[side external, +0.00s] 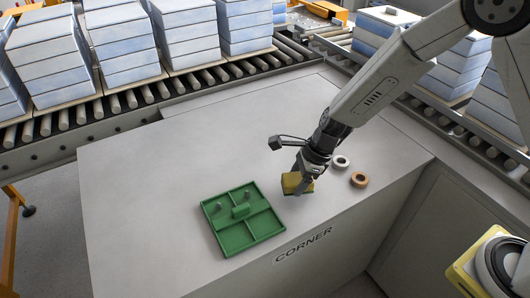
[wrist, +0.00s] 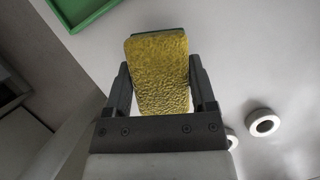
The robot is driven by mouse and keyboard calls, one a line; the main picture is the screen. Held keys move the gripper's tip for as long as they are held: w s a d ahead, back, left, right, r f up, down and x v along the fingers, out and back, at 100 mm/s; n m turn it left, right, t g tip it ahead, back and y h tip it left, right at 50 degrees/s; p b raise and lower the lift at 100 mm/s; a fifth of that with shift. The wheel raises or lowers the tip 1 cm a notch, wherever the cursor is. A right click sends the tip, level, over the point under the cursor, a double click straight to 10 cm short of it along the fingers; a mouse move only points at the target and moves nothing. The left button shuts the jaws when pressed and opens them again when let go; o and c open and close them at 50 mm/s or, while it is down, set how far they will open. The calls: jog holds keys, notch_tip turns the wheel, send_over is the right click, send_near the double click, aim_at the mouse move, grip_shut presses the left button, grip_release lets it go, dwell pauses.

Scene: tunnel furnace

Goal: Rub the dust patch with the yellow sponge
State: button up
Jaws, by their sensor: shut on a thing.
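The yellow sponge (side external: 291,184) is held in my gripper (side external: 306,186), just right of the green tray in the side view. In the wrist view the sponge (wrist: 158,75) sits between the two fingers of my gripper (wrist: 160,95), its rough yellow face toward the camera and a thin green edge at its top. The sponge is at or close above the grey bench top (side external: 150,200); I cannot tell whether it touches. I cannot make out a dust patch in either view.
A green divided tray (side external: 268,238) with small green pieces lies left of the sponge. A white ring (side external: 334,162) and a brown ring (side external: 359,186) lie to the right. Roller conveyors (side external: 150,96) with stacked blocks run behind. The bench's left side is clear.

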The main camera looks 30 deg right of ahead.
jog(key=shift+r, duration=2.65)
jog(key=shift+d, duration=0.1)
